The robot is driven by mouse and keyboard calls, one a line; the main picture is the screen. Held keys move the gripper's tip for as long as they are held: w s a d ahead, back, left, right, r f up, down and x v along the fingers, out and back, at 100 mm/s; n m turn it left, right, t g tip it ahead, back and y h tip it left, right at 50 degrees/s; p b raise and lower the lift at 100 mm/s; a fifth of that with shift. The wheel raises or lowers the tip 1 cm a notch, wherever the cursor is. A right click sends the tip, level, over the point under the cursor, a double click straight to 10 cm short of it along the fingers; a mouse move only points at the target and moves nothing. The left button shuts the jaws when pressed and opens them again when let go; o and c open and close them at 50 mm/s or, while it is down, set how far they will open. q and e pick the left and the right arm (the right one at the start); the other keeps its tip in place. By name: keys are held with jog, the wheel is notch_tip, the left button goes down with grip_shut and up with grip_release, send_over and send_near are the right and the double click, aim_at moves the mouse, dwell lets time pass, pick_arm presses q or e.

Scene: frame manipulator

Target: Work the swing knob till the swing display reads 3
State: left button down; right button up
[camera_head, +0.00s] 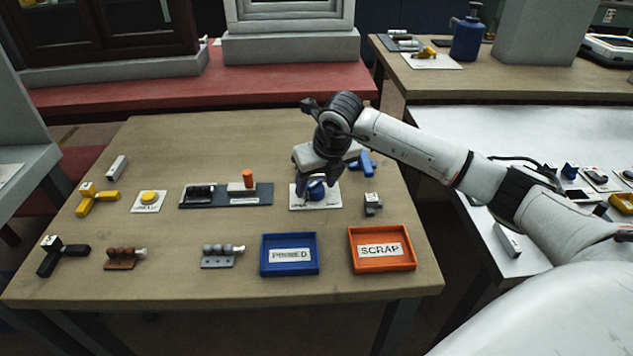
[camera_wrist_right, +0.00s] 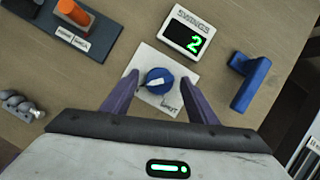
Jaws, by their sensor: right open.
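The swing knob is a round blue knob (camera_wrist_right: 159,81) with a white pointer, on a white plate (camera_wrist_right: 182,72) lettered around it. In the head view the blue knob (camera_head: 316,190) shows partly beneath my right gripper (camera_head: 318,194). The swing display (camera_wrist_right: 188,32) stands beyond the knob in the wrist view, labelled SWINGS, and reads a green 2. My right gripper (camera_wrist_right: 160,100) is open, its two purple fingers on either side of the knob; I cannot tell whether they touch it. My left gripper is in neither view.
A blue angled block (camera_wrist_right: 250,82) lies right of the plate. A dark base with an orange peg (camera_head: 248,180) is to its left. A blue tray (camera_head: 290,235) and an orange SCRAP tray (camera_head: 382,230) sit nearer the table's front edge. Bare wood lies between the rows.

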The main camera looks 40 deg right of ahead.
jog(key=shift+c, duration=1.3)
jog(key=c, duration=0.8)
